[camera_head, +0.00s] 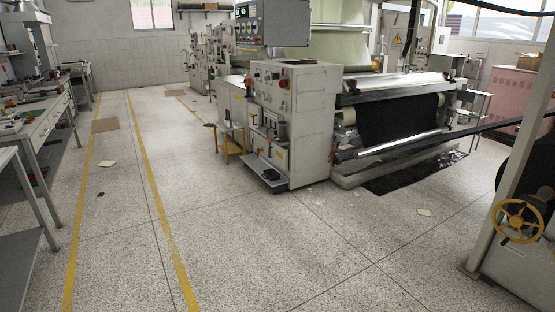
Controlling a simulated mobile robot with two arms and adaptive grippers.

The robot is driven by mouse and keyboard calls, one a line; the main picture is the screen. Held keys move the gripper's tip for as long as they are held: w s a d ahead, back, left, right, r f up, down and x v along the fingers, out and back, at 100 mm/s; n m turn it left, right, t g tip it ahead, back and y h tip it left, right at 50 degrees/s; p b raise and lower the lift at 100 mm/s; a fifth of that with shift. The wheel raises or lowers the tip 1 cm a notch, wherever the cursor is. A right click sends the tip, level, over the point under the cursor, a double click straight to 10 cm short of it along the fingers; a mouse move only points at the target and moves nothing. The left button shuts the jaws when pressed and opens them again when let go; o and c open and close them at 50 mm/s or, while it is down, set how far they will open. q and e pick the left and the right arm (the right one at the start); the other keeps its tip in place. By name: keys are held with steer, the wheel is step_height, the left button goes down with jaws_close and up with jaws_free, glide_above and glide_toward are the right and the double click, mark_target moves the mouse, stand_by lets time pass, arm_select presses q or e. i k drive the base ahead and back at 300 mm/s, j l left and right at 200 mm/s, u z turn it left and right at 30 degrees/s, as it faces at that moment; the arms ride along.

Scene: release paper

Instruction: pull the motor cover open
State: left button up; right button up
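No part is clearly recognisable as the motor cover. A large machine stands right of centre, with a pale grey cabinet (315,125) at its near left end. A control panel (284,22) with gauges is above the cabinet. A roll of black material (400,120) hangs on the machine's right part. Neither of my grippers is in view.
Workbenches (35,128) with tools line the left side. A small yellow stand (229,142) is left of the cabinet. A frame with a yellow handwheel (519,238) stands at the right edge. The speckled floor (260,240) in front is mostly clear.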

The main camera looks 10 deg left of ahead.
mark_target(279, 154)
steer(key=i+j+u, duration=0.35)
steer(key=i+u, duration=0.3)
steer(key=i, duration=0.3)
steer(key=i+u, duration=0.2)
steer(key=i, duration=2.1)
steer(key=i+z, duration=0.1)
steer(key=i, duration=0.5)
steer(key=i+j+z, duration=0.1)
steer(key=i, duration=0.5)
steer(key=i+j+z, duration=0.15)
steer(key=i, duration=0.45)
